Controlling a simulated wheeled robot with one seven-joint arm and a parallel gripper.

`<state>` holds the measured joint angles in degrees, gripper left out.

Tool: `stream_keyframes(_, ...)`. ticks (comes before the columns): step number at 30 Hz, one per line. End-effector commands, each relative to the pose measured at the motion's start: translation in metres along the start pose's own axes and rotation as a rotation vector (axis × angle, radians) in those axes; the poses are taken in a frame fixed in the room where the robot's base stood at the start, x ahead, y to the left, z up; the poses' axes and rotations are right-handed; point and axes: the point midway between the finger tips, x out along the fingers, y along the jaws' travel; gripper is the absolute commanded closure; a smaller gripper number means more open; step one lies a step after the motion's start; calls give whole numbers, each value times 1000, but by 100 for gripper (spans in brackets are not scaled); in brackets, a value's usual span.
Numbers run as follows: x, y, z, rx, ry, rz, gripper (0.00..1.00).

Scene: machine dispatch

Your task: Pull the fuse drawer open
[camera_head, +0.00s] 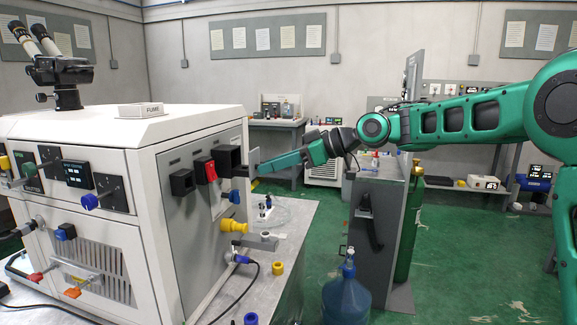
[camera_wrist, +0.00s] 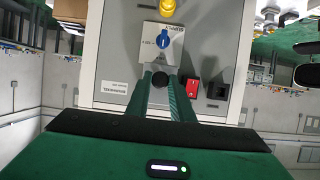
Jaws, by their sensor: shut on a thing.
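The white machine (camera_head: 172,122) stands at the left with a grey side panel (camera_head: 203,215). The fuse drawer appears to be the black block (camera_head: 229,157) near the panel's far upper edge. A dark grip (camera_head: 241,171) sticks out from it toward my gripper (camera_head: 254,169).
A red switch (camera_head: 209,171) and a black socket (camera_head: 182,182) sit beside the drawer. A blue rotary knob (camera_wrist: 163,40) and a yellow knob (camera_head: 233,225) are also on the panel. A grey cabinet (camera_head: 375,235) and a blue bottle (camera_head: 347,295) stand right of the bench.

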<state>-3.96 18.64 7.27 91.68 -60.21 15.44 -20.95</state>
Motion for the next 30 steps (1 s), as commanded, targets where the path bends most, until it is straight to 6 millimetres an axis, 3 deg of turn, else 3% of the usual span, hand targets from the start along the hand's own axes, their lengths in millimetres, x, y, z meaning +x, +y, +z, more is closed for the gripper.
stream_keyframes(12,6,-6,-2,-6,1,-12,100)
stream_keyframes(13,6,-6,-2,-6,1,-12,74)
stream_keyframes(15,6,-6,-3,-6,1,-13,61)
stream_keyframes(25,5,-7,-3,-6,1,-13,61)
stream_keyframes(30,-14,-5,-3,-6,1,-11,61)
